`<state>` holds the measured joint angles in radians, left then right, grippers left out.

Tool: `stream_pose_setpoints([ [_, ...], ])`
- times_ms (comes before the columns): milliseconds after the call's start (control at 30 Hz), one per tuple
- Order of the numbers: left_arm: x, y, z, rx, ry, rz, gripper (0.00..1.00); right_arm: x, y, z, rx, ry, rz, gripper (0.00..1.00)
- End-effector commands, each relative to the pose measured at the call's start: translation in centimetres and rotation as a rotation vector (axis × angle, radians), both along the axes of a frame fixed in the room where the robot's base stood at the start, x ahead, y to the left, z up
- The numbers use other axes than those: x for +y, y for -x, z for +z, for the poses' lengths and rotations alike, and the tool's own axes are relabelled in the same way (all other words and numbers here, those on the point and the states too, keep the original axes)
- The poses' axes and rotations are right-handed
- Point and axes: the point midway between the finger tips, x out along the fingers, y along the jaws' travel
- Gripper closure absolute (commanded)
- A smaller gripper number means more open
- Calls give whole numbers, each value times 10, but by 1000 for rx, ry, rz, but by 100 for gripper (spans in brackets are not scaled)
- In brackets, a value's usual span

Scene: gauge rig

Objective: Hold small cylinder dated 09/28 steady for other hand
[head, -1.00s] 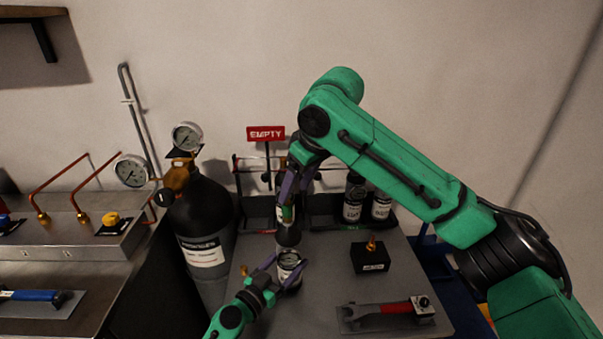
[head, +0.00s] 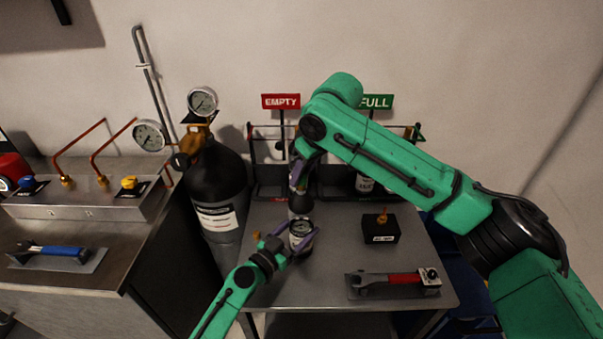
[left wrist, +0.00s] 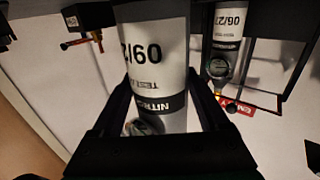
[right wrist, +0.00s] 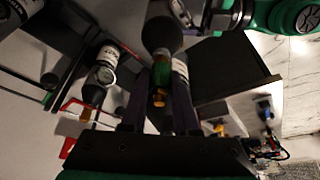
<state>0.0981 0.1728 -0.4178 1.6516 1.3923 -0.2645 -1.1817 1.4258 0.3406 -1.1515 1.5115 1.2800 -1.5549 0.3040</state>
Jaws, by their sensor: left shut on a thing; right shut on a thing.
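The small cylinder (head: 300,238) stands upright on the grey bench, dark at the shoulder with a white label. In the left wrist view its label (left wrist: 155,60) shows upside down, with "09/2" readable and the last digit hidden. My left gripper (head: 287,240) is shut around the cylinder's labelled body. My right gripper (head: 297,178) is above, at the cylinder's top. In the right wrist view its fingers are shut on a green and brass fitting (right wrist: 160,90) by the cylinder's dark shoulder (right wrist: 162,35). I cannot tell whether the fitting is seated on the neck.
A rack stands behind, under the red EMPTY sign (head: 281,101) and green FULL sign (head: 375,101). A large black cylinder (head: 218,185) stands left. Bare bench remains at front.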

Motion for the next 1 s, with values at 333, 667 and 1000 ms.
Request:
stream_pose_setpoints([
  [333,0,0,-1,2,-1,0,98,0,-1,3,-3,-1,-2,100],
  [667,0,0,-1,2,-2,0,98,0,-1,16,-3,-1,-1,100],
  [1000,0,0,-1,2,-2,0,98,0,0,37,-2,-1,0,100],
])
